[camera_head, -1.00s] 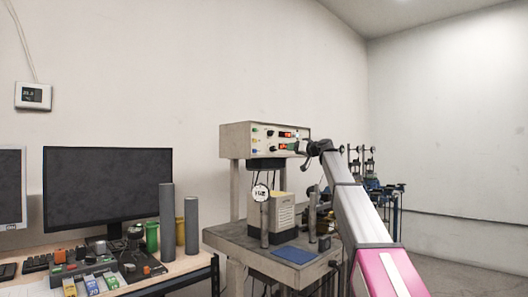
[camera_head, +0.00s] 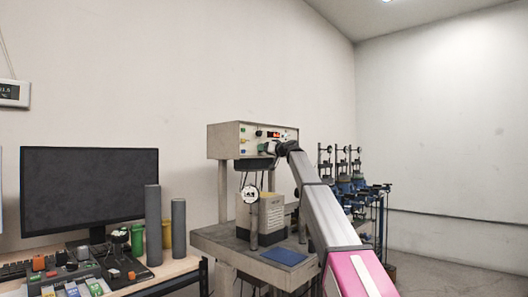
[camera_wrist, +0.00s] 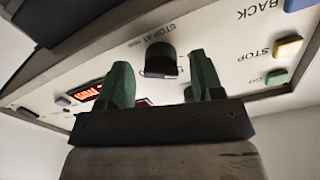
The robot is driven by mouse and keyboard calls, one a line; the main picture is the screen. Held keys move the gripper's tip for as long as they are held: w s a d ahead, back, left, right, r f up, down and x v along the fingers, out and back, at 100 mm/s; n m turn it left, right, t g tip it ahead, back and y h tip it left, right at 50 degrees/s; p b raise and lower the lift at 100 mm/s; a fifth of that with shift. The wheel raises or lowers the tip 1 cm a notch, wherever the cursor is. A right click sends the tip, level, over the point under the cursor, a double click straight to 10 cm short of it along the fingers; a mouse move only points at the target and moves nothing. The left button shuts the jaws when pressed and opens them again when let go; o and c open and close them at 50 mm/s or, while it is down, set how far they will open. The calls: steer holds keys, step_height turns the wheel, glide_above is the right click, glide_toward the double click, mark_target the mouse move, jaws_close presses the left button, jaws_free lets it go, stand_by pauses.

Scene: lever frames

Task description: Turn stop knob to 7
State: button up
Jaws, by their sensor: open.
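The stop knob (camera_wrist: 160,58) is a dark round knob on the pale control panel (camera_wrist: 230,55), beside the printed words "STOP AT". My gripper (camera_wrist: 160,68) has green fingers, open and apart, one on each side of the knob in the picture. The knob shows between and just beyond the fingertips. I cannot tell whether they touch it, and its pointer setting is not readable. In the head view my gripper (camera_head: 270,148) is at the lower front of the control box (camera_head: 222,140) and hides part of its face.
A red display (camera_wrist: 88,94) is left of the fingers; yellow (camera_wrist: 288,46) and green (camera_wrist: 277,77) buttons are at the right. Below the box stands a machine table (camera_head: 225,245) with a dial gauge (camera_head: 250,193) and blue mat (camera_head: 284,256). A desk with a monitor (camera_head: 90,190) is left.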

steer(key=shift+w+a, duration=0.25)
steer(key=shift+a, duration=0.1)
steer(key=c, duration=0.9)
